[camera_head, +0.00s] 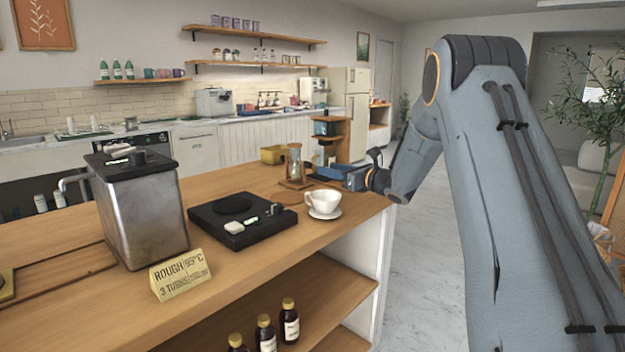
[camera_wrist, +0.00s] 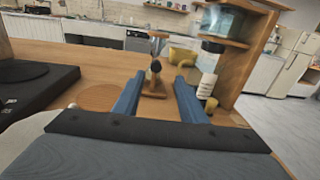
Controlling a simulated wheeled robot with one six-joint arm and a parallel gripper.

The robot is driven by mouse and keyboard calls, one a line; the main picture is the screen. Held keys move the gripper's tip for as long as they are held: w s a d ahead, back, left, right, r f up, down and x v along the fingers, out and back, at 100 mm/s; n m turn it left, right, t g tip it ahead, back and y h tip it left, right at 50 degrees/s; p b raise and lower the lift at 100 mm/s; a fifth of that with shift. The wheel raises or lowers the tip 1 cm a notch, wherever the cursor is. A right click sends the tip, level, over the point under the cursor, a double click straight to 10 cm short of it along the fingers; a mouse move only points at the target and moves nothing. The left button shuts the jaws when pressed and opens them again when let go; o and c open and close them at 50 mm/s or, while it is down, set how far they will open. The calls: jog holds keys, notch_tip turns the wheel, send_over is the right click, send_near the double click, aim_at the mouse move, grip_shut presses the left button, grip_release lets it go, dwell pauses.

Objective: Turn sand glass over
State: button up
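The sand glass (camera_head: 295,162) stands upright on the wooden counter, with a wooden top and base and a clear body. In the wrist view the sand glass (camera_wrist: 156,67) shows between and beyond my fingertips, with dark sand in it. My gripper (camera_head: 320,172) reaches in low from the right, level with the counter top, just right of the sand glass. In the wrist view my gripper (camera_wrist: 159,78) has its two blue fingers apart, with a clear gap on both sides of the sand glass. It holds nothing. How deep the glass sits relative to the fingertips is unclear.
A white cup (camera_head: 322,200) on a saucer sits in front of my gripper. A black scale (camera_head: 238,220) lies to the left. A wooden stand (camera_wrist: 238,70) and a labelled bottle (camera_wrist: 207,78) are close to the right finger. A yellow container (camera_head: 273,155) is behind the sand glass.

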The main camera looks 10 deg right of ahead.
aim_at(310, 166)
jog(key=n, duration=0.1)
jog(key=n+y, duration=0.1)
jog(key=shift+w+a+f+n, duration=0.1)
jog(key=shift+w+f+n, duration=0.1)
jog(key=shift+f+n, duration=0.15)
jog(key=shift+w+a, duration=0.2)
jog(key=shift+x, duration=3.55)
jog(key=shift+a+f, duration=0.1)
grip_shut()
